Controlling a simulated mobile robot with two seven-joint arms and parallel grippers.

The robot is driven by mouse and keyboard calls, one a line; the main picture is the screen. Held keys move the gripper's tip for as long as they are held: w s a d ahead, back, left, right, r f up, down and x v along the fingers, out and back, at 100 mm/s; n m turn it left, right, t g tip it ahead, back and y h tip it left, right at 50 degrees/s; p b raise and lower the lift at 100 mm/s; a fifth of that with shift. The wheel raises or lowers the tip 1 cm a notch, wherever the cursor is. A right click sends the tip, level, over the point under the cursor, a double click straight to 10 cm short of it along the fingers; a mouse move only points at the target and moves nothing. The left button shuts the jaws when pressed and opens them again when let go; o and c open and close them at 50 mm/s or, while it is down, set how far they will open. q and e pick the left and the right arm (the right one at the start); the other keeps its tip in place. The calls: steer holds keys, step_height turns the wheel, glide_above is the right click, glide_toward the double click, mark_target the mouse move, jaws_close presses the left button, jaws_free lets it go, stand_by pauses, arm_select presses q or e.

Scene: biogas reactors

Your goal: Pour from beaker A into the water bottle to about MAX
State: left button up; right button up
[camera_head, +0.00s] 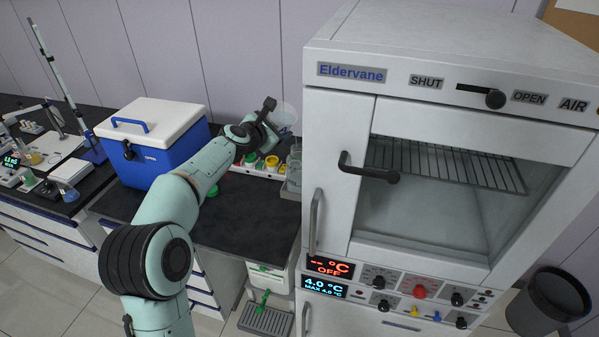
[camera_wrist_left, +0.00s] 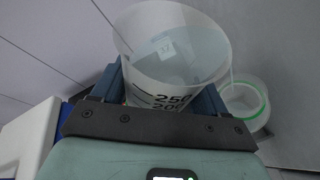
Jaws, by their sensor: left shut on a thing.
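In the head view the beaker (camera_head: 285,113) shows as a pale round shape at my left gripper (camera_head: 276,127), above the back of the bench. A clear vessel with a green ring (camera_wrist_left: 246,106) is right of the beaker in the wrist view; I cannot tell whether it is the water bottle. My right gripper is out of view.
A white cabinet (camera_head: 340,130) rises close on the right of the gripper. A blue cool box (camera_head: 155,150) with a white lid stands left of my arm. Yellow and green capped items in a white rack (camera_head: 262,164) and a clear container (camera_head: 293,172) sit below the gripper.

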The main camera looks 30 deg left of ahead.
arm_select(q)
steer(key=shift+f, duration=0.1)
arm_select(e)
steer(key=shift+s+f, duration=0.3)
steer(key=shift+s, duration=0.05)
arm_select(q)
steer(key=shift+m+y, duration=0.3)
steer(key=shift+a+b, duration=0.1)
steer(key=shift+b, duration=0.25)
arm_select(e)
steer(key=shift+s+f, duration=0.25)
arm_select(q)
steer(key=shift+f, duration=0.1)
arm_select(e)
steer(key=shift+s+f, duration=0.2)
arm_select(q)
steer(key=shift+r+m+y, duration=0.2)
steer(key=shift+m+y, duration=0.1)
steer(key=shift+m, duration=0.1)
steer(key=shift+f+b, duration=0.1)
steer(key=shift+b, duration=0.25)
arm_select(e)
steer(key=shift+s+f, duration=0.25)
arm_select(q)
steer(key=shift+a+m+t, duration=0.1)
steer(key=shift+m+t, duration=0.2)
